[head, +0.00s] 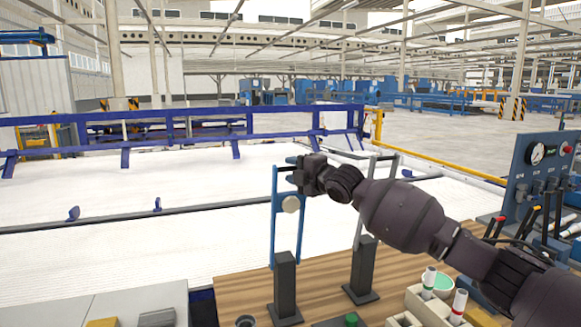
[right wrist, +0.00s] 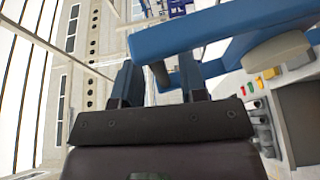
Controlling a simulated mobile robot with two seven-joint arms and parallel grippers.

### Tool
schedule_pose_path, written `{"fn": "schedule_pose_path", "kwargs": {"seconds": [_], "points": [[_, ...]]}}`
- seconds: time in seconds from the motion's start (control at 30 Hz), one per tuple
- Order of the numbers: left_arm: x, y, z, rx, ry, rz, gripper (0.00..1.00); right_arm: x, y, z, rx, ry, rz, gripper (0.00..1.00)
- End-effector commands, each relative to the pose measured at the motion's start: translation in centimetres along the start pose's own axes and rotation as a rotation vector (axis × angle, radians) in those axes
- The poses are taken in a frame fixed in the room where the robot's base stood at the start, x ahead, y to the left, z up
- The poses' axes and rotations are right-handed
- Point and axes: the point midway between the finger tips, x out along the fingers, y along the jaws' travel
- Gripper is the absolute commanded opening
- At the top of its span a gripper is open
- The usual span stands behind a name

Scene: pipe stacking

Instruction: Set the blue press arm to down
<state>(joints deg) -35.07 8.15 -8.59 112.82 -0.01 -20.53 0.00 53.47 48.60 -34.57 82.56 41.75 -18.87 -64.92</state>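The blue press arm (head: 275,230) stands upright in the head view, a tall narrow frame with a pale round knob (head: 290,204) near its middle. It rises beside a dark post (head: 285,285) on the wooden bench. My right gripper (head: 297,172) is at the arm's top end, reaching in from the right. In the right wrist view, the blue arm (right wrist: 225,27) crosses just beyond the fingertips. The two fingers of the right gripper (right wrist: 160,80) are apart; I cannot tell whether they touch the arm. My left gripper is not in view.
A second dark post (head: 362,268) stands right of the first. A pale organiser (head: 415,300) with markers and a control panel with a gauge (head: 537,153) are at the right. A green button (head: 351,320) is at the front. Open white floor lies beyond the bench.

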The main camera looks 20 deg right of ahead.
Motion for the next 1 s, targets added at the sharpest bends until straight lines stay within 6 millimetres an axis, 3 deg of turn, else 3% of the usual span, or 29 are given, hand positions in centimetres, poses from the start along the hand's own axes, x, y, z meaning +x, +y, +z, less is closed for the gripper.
{"fn": "schedule_pose_path", "kwargs": {"seconds": [0.2, 0.5, 0.77, 1.0], "points": [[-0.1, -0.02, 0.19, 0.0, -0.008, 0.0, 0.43, 1.2, -0.03, -0.06, 0.0, 0.001, -0.001, 0.39], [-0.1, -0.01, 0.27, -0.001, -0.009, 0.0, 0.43, 1.31, -0.07, -0.04, 0.0, 0.0, -0.001, 0.39], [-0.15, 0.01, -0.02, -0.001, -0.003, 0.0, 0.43, 1.3, -0.06, -0.04, 0.0, 0.0, -0.001, 0.01], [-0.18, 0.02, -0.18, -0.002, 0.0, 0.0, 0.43, 1.29, -0.1, -0.04, 0.0, 0.0, -0.001, 0.0]]}}
